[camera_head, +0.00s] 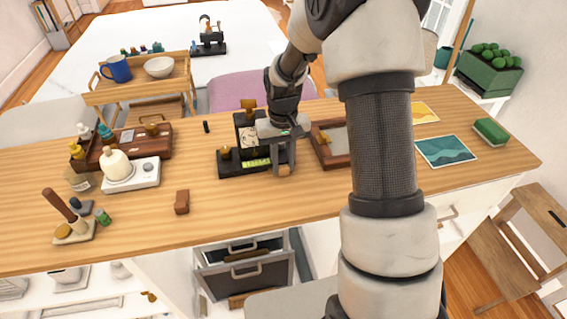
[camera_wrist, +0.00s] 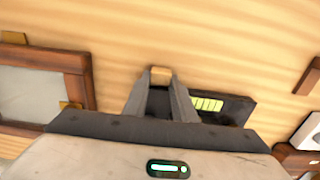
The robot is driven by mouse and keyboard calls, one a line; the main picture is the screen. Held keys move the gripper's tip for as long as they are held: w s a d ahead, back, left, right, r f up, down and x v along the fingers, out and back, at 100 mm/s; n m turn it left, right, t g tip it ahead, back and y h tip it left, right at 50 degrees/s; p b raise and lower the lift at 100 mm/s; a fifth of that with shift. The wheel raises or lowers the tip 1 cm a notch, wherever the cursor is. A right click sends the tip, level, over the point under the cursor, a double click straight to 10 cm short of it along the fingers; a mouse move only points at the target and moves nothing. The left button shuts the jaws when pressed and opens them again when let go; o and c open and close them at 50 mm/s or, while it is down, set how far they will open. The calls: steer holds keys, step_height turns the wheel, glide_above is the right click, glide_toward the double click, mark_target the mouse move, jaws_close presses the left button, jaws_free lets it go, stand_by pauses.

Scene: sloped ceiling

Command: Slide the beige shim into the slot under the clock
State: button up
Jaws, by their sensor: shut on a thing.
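My gripper (camera_head: 285,158) is shut on the beige shim (camera_head: 284,170), at the right end of the clock's dark base. In the wrist view the shim (camera_wrist: 160,75) shows as a small tan block between my fingertips (camera_wrist: 160,84). The clock (camera_head: 247,137), dark with a pale face, stands on a black base (camera_head: 232,168) with a yellow-green marked strip (camera_head: 256,163); the strip also shows in the wrist view (camera_wrist: 207,104). My gripper partly hides the clock. The slot itself cannot be made out, nor whether the shim touches the base.
A wooden-framed tray (camera_head: 325,154) lies close to the right of my gripper. A small brown block (camera_head: 182,202) lies to the front left, and a white device (camera_head: 132,177) stands farther left. The wooden tabletop (camera_head: 270,204) in front of the clock is clear.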

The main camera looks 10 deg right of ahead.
steer(key=shift+w, duration=0.2)
steer(key=o, duration=1.1)
steer(key=shift+w, duration=0.1)
steer(key=shift+r, duration=0.1)
steer(key=shift+w+d+r, duration=0.1)
step_height(320, 180, up, 17)
steer(key=p, duration=0.2)
steer(key=s+r+t+p, duration=0.2)
steer(key=s+r+p, duration=0.1)
steer(key=s+r, duration=0.75)
steer(key=s+r+t+p, duration=0.3)
steer(key=s+r, duration=0.4)
steer(key=s, duration=0.7)
steer(key=shift+r+t+p, duration=0.2)
steer(key=shift+t+p, duration=0.1)
steer(key=shift+p, duration=0.6)
